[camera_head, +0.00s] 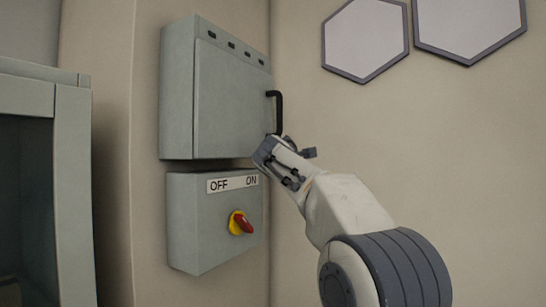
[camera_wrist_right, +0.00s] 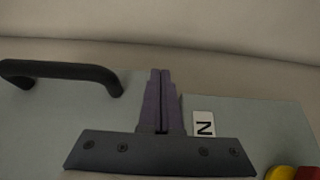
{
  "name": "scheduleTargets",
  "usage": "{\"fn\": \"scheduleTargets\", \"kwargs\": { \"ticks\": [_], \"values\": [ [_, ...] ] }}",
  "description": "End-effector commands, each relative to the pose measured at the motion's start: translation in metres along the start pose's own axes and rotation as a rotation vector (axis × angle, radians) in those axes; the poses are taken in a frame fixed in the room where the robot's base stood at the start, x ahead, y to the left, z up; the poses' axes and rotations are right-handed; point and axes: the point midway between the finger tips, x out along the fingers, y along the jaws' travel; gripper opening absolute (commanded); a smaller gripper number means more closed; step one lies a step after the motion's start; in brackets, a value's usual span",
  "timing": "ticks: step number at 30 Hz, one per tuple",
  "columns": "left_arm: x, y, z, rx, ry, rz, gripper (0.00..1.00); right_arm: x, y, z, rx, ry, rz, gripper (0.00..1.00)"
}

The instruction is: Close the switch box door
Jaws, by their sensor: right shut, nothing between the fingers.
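The grey switch box (camera_head: 178,95) hangs on the wall in the head view. Its front door (camera_head: 230,100) looks flush with the box, with no clear gap seen. The door's black handle (camera_head: 279,110) is at its right edge and also shows at the left in the right wrist view (camera_wrist_right: 60,70). My right gripper (camera_head: 268,148) is at the door's lower right corner, just below the handle. Its fingers (camera_wrist_right: 160,100) are together and empty in the wrist view. Whether they touch the door cannot be told. My left gripper is out of view.
A lower grey box (camera_head: 195,225) has an OFF/ON label (camera_head: 232,183) and a red and yellow rotary switch (camera_head: 240,223). A grey-framed cabinet (camera_head: 72,190) stands at the left. Hexagonal panels (camera_head: 365,38) are on the right wall.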

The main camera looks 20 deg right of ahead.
Motion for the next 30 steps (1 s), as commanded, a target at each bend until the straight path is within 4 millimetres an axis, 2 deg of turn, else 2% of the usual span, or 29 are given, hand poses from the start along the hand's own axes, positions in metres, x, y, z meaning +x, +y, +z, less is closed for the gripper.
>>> {"fn": "scheduleTargets", "kwargs": {
  "ticks": [20, 26, 30],
  "values": [
    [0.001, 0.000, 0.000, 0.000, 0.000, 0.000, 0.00, -0.001, 0.000, 0.009, 0.000, -0.007, 0.001, 0.00],
    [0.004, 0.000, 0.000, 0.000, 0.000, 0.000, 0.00, -0.011, 0.000, 0.022, 0.001, 0.007, 0.001, 0.00],
    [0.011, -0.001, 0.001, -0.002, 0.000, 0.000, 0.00, -0.028, 0.000, 0.051, 0.002, 0.007, 0.002, 0.00]
  ]
}}
